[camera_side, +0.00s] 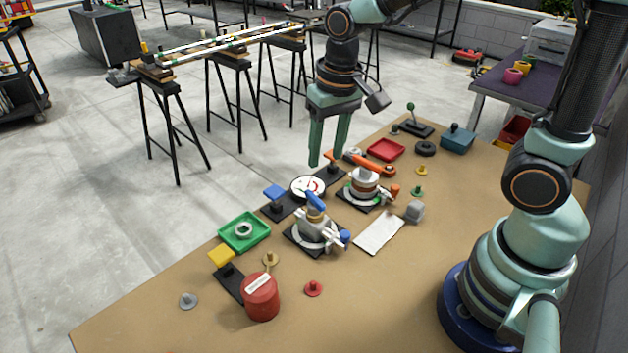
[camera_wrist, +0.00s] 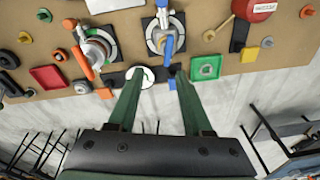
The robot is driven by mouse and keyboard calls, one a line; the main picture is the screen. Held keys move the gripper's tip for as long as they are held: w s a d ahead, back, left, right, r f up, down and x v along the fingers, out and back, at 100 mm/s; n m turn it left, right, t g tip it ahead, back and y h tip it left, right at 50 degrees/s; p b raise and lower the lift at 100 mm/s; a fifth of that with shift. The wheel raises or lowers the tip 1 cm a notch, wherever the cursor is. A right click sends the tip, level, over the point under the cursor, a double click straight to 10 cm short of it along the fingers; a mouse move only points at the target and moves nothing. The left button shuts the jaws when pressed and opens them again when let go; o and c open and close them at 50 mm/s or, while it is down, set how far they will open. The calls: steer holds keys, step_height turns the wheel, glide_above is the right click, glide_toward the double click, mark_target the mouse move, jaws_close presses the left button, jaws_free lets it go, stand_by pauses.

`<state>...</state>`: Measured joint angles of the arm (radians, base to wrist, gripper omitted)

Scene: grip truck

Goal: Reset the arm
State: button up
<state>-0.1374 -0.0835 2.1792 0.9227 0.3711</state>
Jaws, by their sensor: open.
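My gripper (camera_side: 328,158) hangs from the arm with its two long green fingers pointing down, above the far edge of the brown table (camera_side: 140,313). The fingers are parted and nothing is between them. In the wrist view my gripper (camera_wrist: 157,78) also shows open, with the table's objects beyond the fingertips. A round white dial (camera_side: 307,187) stands on the table below and left of the fingers in the side view. My gripper touches none of the objects as far as I can see.
Two valve-like fixtures, one with a blue handle (camera_side: 316,201) and one with an orange handle (camera_side: 375,165), stand mid-table. A green tray (camera_side: 244,232), red tray (camera_side: 385,149) and red canister (camera_side: 261,297) surround them. Sawhorses (camera_side: 175,125) stand beyond on open floor.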

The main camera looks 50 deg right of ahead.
steer(key=s+d+r+n+t, duration=0.2)
steer(key=s+d+r+t, duration=0.2)
steer(key=r, duration=0.3)
steer(key=shift+s+d+n, duration=0.3)
steer(key=shift+s+d, duration=0.05)
steer(key=shift+s, duration=0.35)
stand_by(0.8)
